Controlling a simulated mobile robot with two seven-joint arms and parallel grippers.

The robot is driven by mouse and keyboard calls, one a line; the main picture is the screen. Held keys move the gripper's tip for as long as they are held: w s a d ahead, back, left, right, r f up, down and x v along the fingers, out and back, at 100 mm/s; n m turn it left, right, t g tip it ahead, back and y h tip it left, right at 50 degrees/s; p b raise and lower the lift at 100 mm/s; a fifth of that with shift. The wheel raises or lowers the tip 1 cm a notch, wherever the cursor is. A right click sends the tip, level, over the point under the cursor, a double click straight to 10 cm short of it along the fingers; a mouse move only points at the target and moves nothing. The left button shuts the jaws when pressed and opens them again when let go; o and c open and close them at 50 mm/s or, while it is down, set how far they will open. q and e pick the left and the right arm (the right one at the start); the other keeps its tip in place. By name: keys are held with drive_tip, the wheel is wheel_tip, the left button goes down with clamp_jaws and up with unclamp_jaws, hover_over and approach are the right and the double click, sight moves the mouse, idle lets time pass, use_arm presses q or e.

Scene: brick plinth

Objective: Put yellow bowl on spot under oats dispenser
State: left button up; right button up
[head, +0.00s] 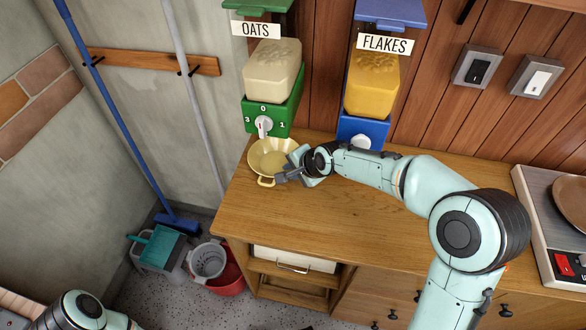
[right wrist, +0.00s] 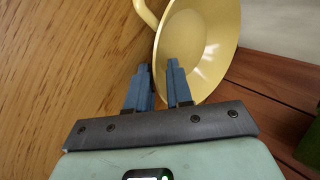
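The yellow bowl (head: 270,157) is at the left end of the wooden counter, below the oats dispenser (head: 272,85) and its white knob. Its small handle points toward the front. Whether its base touches the counter cannot be told. My right gripper (head: 284,177) is at the bowl's front right edge. In the right wrist view, the two close-set fingers (right wrist: 161,80) straddle the rim of the bowl (right wrist: 205,40), one outside and one over the inside. They look shut on it. My left arm shows at the bottom left; its gripper is out of view.
The flakes dispenser (head: 370,90) with its blue base stands right of the oats one. A hot plate with a pan (head: 570,197) is at the right end. The counter (head: 300,215) in front of the bowl is clear. Brooms and buckets (head: 208,262) stand left of it.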

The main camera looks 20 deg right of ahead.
drive_tip(key=shift+o, duration=0.6)
drive_tip(key=shift+r, duration=0.1)
drive_tip(key=shift+r, duration=0.2)
drive_tip(key=v, duration=0.2)
drive_tip(key=shift+s+d+r, duration=0.1)
drive_tip(key=shift+s+r, duration=0.05)
drive_tip(key=shift+r, duration=0.1)
drive_tip(key=s+d, duration=0.1)
drive_tip(key=s, duration=0.2)
drive_tip(key=s+d+b, duration=0.1)
drive_tip(key=s, duration=0.2)
drive_tip(key=s+d, duration=0.1)
drive_tip(key=s, duration=0.3)
drive_tip(key=shift+s+d+b, duration=0.1)
drive_tip(key=shift+d+b, duration=0.2)
drive_tip(key=shift+b, duration=0.05)
drive_tip(key=shift+s+d, duration=0.25)
drive_tip(key=shift+s, duration=0.45)
